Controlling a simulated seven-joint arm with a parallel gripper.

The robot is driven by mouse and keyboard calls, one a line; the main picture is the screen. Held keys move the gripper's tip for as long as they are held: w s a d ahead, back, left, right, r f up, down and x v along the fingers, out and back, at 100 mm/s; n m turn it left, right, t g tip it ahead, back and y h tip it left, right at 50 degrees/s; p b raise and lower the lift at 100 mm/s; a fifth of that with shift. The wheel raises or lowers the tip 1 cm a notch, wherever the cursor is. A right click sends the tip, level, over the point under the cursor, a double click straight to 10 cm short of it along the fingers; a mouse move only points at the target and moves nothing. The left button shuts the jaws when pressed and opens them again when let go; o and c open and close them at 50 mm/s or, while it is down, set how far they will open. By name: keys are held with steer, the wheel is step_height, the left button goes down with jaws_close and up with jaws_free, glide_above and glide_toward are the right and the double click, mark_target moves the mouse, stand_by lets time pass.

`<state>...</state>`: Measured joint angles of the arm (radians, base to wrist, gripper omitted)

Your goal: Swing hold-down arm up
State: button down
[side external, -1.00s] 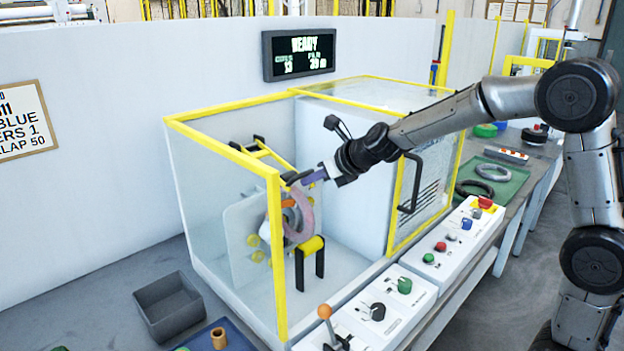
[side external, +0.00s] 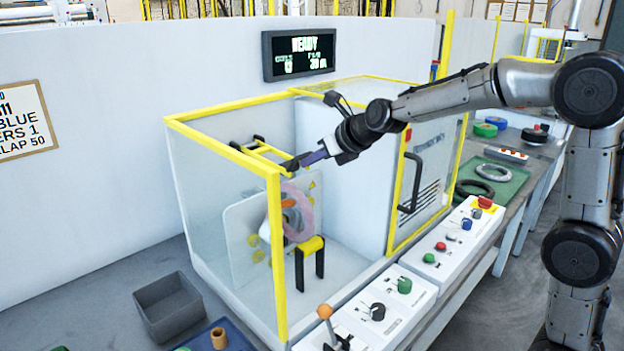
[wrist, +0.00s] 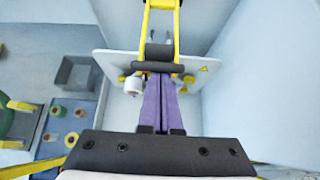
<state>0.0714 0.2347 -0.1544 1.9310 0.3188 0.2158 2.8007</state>
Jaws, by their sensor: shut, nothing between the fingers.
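The hold-down arm is a yellow two-bar frame (side external: 268,151) with dark ends, at the upper part of the winding enclosure. In the wrist view, its yellow bars (wrist: 147,22) run from the top down to a dark crossbar (wrist: 150,67). My gripper (side external: 300,161) is shut and empty at the arm's near end. In the wrist view, the purple fingers of my gripper (wrist: 158,80) reach up to the crossbar, close to or touching it. A pinkish coil (side external: 299,215) stands upright below the fingers, in front of the pale plate (side external: 237,235).
The yellow-edged enclosure (side external: 278,250) surrounds the work, with its front post near my gripper. A yellow-topped black stand (side external: 311,246) is beside the coil. Control panels (side external: 405,290) line the front. A grey bin (side external: 168,305) is at lower left. The display (side external: 298,54) reads READY.

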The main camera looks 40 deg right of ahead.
steer(key=w+r, duration=0.4)
steer(key=r, duration=0.6)
steer(key=shift+r, duration=0.3)
steer(key=shift+w, duration=0.1)
